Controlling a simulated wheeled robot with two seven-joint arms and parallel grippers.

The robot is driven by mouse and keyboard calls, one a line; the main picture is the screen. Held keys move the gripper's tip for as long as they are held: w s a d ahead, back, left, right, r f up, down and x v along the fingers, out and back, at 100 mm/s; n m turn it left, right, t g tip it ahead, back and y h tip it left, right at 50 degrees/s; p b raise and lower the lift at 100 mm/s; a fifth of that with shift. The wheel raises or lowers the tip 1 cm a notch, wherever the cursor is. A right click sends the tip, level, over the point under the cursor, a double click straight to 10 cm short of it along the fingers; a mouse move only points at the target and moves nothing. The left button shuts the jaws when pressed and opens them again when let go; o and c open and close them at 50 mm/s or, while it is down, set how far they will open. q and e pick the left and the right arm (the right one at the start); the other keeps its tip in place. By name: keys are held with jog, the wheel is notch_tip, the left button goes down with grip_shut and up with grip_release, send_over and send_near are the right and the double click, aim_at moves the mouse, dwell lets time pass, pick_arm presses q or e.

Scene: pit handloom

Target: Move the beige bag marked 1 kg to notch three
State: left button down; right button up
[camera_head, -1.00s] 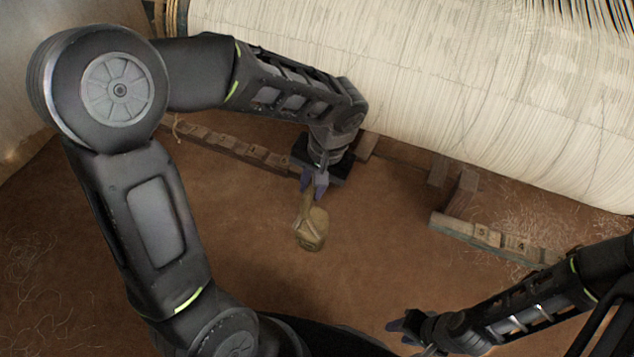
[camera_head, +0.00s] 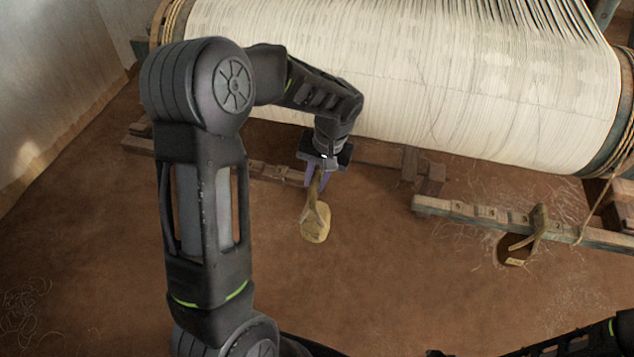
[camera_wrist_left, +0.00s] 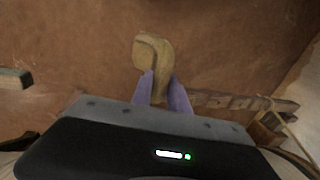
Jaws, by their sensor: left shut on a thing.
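My left gripper (camera_head: 316,178) is shut on the narrow upper end of a beige bag (camera_head: 315,223), which hangs below it over the brown floor. In the left wrist view the bag (camera_wrist_left: 153,52) sticks out past the purple fingers (camera_wrist_left: 163,92). No mark on it is readable. The left notched rail (camera_head: 272,172) runs just behind this gripper, partly hidden by my arm. The right notched rail (camera_head: 461,208) has small plates whose numbers are too blurred to read. Of my right gripper only a dark sliver (camera_head: 436,352) seems to show at the bottom edge.
A second tan bag (camera_head: 517,249) hangs by its strap at the right rail, with a cord (camera_head: 597,210) to its right. The wide warp roll (camera_head: 400,90) stands behind both rails. The floor between the bags is clear.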

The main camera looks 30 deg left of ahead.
aim_at(312, 191)
pick_arm(q)
jog(key=shift+s+d+r, duration=0.1)
jog(key=shift+s, duration=0.1)
jog(key=shift+s+d+b, duration=0.1)
jog(key=shift+s+d, duration=0.15)
jog(key=shift+s, duration=0.45)
jog(key=shift+s+d+b, duration=0.1)
jog(key=shift+s+d, duration=0.1)
jog(key=shift+s, duration=0.45)
jog(key=shift+s+d+b, duration=0.1)
jog(key=shift+s+d, duration=0.15)
jog(key=shift+s, duration=0.45)
jog(key=s+d+r, duration=0.1)
jog(key=s+d, duration=0.2)
jog(key=s, duration=0.6)
jog(key=shift+s+d, duration=0.2)
jog(key=shift+s, duration=0.15)
jog(key=w+d+r+m, duration=0.2)
jog(key=w+d, duration=0.2)
jog(key=w, duration=0.6)
jog(key=w+d+r+m, duration=0.1)
jog(key=w+d, duration=0.4)
jog(key=w, duration=0.5)
jog(key=shift+r+m+t, duration=0.4)
jog(key=shift+r, duration=0.1)
jog(key=shift+a, duration=0.1)
